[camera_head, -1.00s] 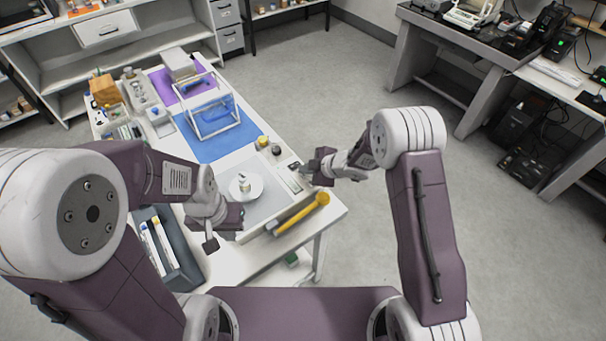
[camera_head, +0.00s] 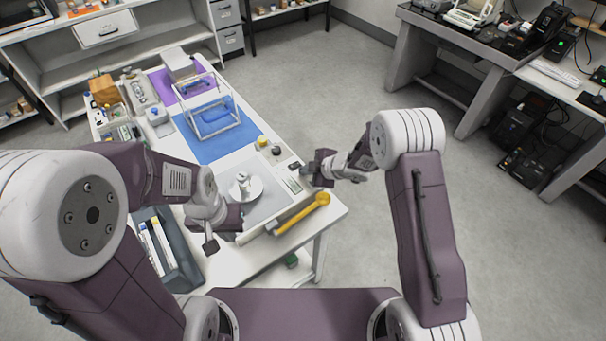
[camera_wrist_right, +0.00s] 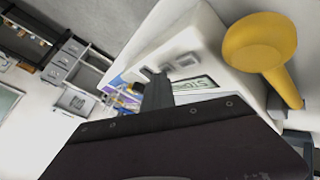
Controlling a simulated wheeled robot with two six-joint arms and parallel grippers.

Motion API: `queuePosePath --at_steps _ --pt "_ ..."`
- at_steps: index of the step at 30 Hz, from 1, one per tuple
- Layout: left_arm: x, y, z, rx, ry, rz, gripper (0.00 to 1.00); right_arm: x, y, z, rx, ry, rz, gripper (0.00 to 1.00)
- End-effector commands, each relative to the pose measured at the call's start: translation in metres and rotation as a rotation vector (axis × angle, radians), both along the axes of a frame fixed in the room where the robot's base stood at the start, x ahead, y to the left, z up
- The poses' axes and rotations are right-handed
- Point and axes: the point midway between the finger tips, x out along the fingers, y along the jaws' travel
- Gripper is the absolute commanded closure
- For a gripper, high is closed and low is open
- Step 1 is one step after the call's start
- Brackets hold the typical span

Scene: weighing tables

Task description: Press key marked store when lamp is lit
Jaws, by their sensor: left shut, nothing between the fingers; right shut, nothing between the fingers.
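A pale weighing device (camera_head: 265,207) with a round white pan (camera_head: 253,192) stands at the table's near end. A small pale object (camera_head: 242,179) is on the pan. In the right wrist view a greenish display (camera_wrist_right: 197,84) and a few small grey keys (camera_wrist_right: 187,60) lie just beyond my fingertips. Their markings are too small to read, and I cannot make out a lit lamp. My right gripper (camera_wrist_right: 156,88) is shut and empty, close to the keys; I cannot tell if it touches. My left gripper (camera_head: 211,245) is shut and empty, left of the device near the table's front.
A yellow-handled tool (camera_head: 303,213) lies along the device's near right side and looms large in the right wrist view (camera_wrist_right: 260,45). A grey tray with bottles (camera_head: 165,250) is at the near left. A white frame on a blue mat (camera_head: 232,140) stands farther back.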

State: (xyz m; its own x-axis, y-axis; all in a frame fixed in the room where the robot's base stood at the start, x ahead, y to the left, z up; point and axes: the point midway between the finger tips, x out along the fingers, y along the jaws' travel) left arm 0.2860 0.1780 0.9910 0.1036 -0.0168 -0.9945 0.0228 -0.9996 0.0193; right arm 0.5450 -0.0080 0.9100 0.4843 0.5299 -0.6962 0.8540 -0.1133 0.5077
Motion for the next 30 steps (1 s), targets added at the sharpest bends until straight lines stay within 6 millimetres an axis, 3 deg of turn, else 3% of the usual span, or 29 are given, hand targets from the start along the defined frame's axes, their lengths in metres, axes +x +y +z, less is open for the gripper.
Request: queuePosePath --at_steps 8,20,30 --pt "0.000 0.000 0.016 0.000 0.000 0.000 1.00 0.000 0.000 0.016 -0.001 0.001 0.000 1.00" --pt "0.000 0.000 0.018 0.000 0.000 0.000 1.00 0.000 0.000 0.018 0.000 0.000 0.000 1.00" --pt "0.000 0.000 0.052 0.000 0.000 0.000 1.00 0.000 0.000 0.052 0.000 0.001 0.001 1.00"
